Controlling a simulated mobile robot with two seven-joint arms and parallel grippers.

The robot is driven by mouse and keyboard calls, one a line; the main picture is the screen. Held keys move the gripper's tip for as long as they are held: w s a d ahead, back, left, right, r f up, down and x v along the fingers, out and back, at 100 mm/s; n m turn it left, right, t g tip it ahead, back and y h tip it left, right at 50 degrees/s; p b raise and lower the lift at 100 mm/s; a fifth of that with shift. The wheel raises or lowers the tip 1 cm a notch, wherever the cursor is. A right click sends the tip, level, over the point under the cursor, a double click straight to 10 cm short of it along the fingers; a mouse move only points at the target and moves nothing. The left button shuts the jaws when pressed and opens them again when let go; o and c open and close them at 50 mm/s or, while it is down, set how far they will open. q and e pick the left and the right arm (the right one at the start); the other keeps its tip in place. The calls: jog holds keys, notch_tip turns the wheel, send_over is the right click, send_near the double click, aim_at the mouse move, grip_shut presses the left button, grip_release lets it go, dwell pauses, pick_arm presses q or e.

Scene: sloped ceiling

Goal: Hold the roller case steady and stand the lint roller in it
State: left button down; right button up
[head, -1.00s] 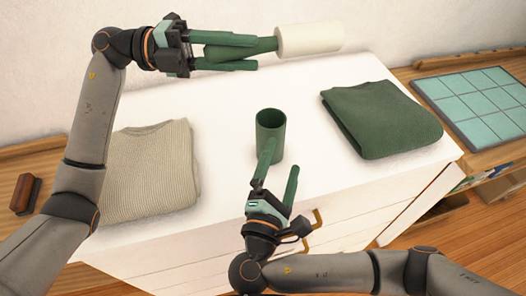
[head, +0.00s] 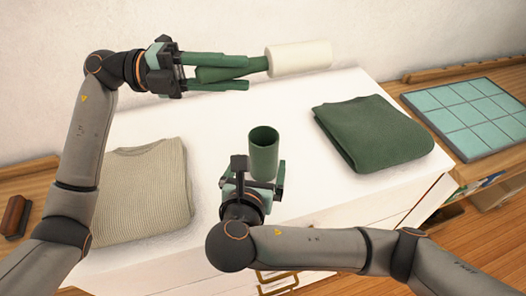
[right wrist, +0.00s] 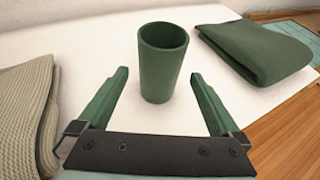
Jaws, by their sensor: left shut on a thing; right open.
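The roller case (head: 264,152) is an open-topped green cylinder standing upright on the white dresser top. It also shows in the right wrist view (right wrist: 162,70). My right gripper (head: 262,185) is open just in front of the case; in the right wrist view its two green fingers (right wrist: 158,85) point toward the case, one to each side, with gaps left and right. The lint roller (head: 298,58) has a white head and a green handle. My left gripper (head: 220,74) is shut on the handle and holds the roller sideways, head to the right, above the back of the dresser.
A beige knit sweater (head: 145,195) lies folded at left and a dark green one (head: 373,133) at right on the white top (head: 215,130). A brown brush (head: 16,215) lies far left. A teal tiled board (head: 470,115) lies far right. The white top around the case is clear.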

jog(key=x, duration=0.9)
jog(key=shift+w+d, duration=0.15)
jog(key=shift+w, duration=0.15)
